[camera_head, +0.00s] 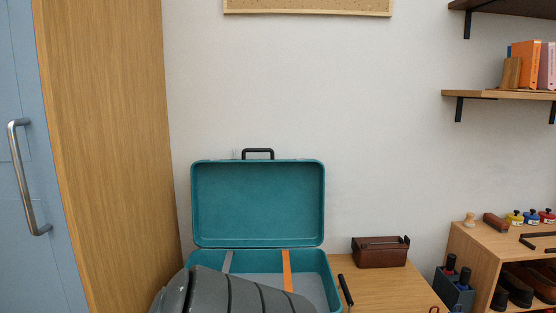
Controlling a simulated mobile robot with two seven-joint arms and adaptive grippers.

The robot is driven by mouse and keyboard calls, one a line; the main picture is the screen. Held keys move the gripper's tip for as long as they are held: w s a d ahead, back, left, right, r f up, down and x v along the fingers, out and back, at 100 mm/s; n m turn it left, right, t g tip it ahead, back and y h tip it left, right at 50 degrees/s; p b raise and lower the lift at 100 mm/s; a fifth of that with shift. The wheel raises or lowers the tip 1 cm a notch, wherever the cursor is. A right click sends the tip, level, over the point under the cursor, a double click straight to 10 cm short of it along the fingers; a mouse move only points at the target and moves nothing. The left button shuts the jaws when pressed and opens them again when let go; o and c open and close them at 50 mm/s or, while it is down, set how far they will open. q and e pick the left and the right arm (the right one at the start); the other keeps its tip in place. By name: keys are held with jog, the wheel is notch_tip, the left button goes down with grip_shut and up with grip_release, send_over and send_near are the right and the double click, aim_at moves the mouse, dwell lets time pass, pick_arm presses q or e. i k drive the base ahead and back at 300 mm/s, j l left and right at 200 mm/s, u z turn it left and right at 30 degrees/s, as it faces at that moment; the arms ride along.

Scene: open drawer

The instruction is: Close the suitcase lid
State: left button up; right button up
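The teal suitcase (326,269) lies open on a wooden surface in the lower middle of the head view. Its lid (258,204) stands upright near the wall, with the inner side facing me and a black handle (258,151) at its top edge. A grey strap (228,260) and an orange strap (287,270) show inside the base. A grey, dark-banded form, which looks like part of my arm, covers the front left of the base. Neither of my grippers can be made out.
A brown leather case (380,252) sits on the wooden table (385,287) right of the suitcase. A slim black object (346,290) lies close to the suitcase's right side. A wooden cabinet panel (110,150) rises on the left. A low shelf unit (480,245) stands right.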

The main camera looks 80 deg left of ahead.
aim_at(272, 203)
jog(key=u, duration=1.75)
